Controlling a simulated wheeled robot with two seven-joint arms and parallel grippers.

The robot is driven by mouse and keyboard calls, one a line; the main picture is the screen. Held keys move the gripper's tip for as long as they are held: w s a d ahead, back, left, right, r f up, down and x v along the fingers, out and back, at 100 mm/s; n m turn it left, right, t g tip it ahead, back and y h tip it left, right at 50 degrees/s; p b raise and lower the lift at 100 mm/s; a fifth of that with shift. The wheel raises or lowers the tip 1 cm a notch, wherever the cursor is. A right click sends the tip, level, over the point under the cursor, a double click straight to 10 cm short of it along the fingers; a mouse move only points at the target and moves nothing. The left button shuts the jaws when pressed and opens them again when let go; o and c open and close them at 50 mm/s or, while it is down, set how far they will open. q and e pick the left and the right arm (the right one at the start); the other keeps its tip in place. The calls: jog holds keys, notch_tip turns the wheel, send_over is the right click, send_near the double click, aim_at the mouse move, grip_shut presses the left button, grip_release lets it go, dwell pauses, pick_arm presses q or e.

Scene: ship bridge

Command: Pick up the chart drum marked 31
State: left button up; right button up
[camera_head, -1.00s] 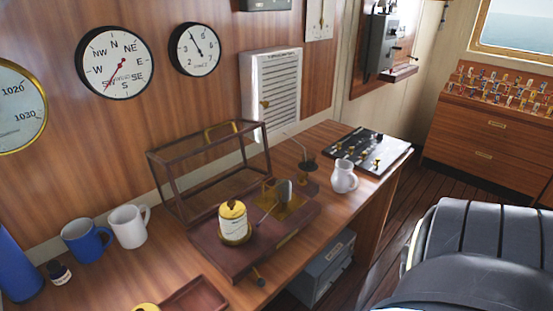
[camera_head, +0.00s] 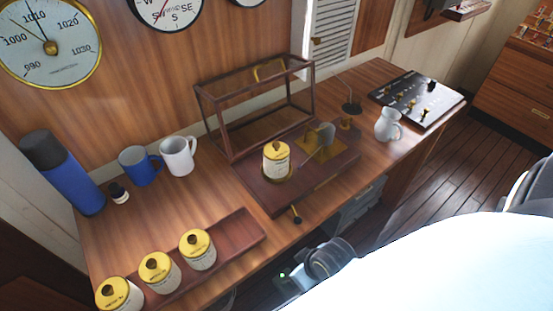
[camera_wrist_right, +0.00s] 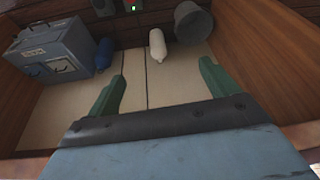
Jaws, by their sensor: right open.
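Three chart drums with gold lids and pale printed bands stand in the front left of the head view: a left one (camera_head: 118,296), a middle one (camera_head: 160,274) and a right one (camera_head: 198,251). They stand along a reddish-brown wooden tray (camera_head: 242,231). A fourth drum (camera_head: 276,160) stands on the recording instrument's wooden base (camera_head: 272,196). The numbers on the drums are too small to read, so I cannot tell which is 31. My right gripper (camera_wrist_right: 163,70) shows two green fingers spread apart with nothing between them. My left gripper is not in view.
The instrument's framed glass case (camera_head: 198,112) stands behind its base. A blue flask (camera_head: 62,172), blue mug (camera_head: 138,167), white mug (camera_head: 178,156) and small bottle (camera_head: 119,193) stand at the left. A white jug (camera_head: 388,124) is at the right. The right wrist view shows a grey-blue box (camera_wrist_right: 52,55).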

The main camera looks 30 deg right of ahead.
aim_at(272, 152)
notch_tip(272, 152, up, 13)
jog(key=t+p, duration=0.1)
jog(key=p, duration=0.1)
jog(key=w+d+r+t+y, duration=0.1)
jog(key=w+r, duration=0.1)
jog(key=w+d+r+n+t, duration=0.1)
jog(key=w+r+t, duration=0.1)
jog(key=w+r, duration=0.1)
jog(key=w+d+r+t+y, duration=0.1)
jog(key=w+r, duration=0.1)
jog(key=w, duration=0.1)
jog(key=shift+w+d+r+n+t+y, duration=0.1)
jog(key=shift+d+r+n+t+y, duration=0.2)
jog(key=shift+r+t, duration=0.1)
jog(key=w+d+r+t, duration=0.4)
jog(key=d, duration=0.1)
jog(key=shift+m, duration=0.5)
jog(key=x, duration=0.7)
jog(key=shift+w+d+f, duration=0.1)
jog(key=shift+d+f, duration=0.15)
jog(key=shift+d, duration=0.15)
jog(key=shift+f+p+x, duration=0.15)
jog(key=shift+p+x, duration=0.15)
jog(key=shift+x, duration=1.25)
jog(key=shift+f+p+x, duration=0.15)
jog(key=shift+p+x, duration=0.1)
jog(key=shift+x, duration=1.3)
jog(key=shift+d, duration=0.15)
jog(key=c, duration=1.2)
